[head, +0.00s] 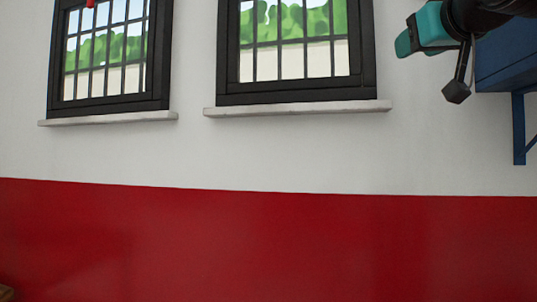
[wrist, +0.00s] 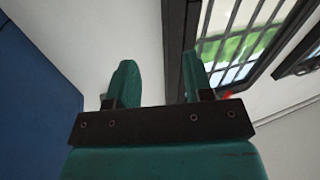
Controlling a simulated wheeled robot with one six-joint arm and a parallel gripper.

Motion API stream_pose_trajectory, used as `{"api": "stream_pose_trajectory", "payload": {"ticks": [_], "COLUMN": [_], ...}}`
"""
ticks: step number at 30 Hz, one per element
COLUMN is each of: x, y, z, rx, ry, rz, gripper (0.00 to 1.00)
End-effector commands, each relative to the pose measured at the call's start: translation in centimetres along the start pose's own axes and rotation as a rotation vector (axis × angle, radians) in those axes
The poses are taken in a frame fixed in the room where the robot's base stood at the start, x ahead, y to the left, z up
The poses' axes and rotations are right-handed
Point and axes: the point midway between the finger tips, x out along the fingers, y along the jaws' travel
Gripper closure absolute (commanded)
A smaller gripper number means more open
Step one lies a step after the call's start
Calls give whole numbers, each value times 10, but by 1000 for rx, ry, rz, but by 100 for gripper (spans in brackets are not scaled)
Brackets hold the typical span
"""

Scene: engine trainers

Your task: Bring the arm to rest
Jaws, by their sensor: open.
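My gripper (head: 414,33) is at the upper right of the head view, raised in front of the white wall, with its teal fingers toward the left. In the wrist view, the two teal fingers of my gripper (wrist: 160,78) stand apart with a clear gap between them. Nothing is held; wall and a dark window frame show past the gap. Most of my arm is outside the head view, with only its dark end showing at the top right corner.
A blue wall-mounted unit (head: 508,62) with a bracket is close behind my arm; a blue surface (wrist: 38,110) fills the wrist view's left. Two barred windows (head: 231,60) (head: 54,70) have pale sills. The red lower wall (head: 270,245) is bare. A brown edge (head: 6,293) shows lower left.

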Motion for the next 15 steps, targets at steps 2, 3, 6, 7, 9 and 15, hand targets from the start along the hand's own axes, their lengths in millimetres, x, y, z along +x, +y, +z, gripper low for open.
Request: {"api": "stream_pose_trajectory", "payload": {"ticks": [2, 3, 6, 7, 9, 15], "x": [8, 8, -2, -9, -28, -119], "y": [-32, -48, -85, -95, -117, -164], "z": [57, 85, 157, 178, 226, 345], "rx": [-13, -18, -31, -35, -43, -61], "ry": [-153, -229, -421, -480, -617, -1009], "rz": [-103, -153, -278, -315, -399, -629], "gripper": [53, 53, 53, 53, 53, 53]}}
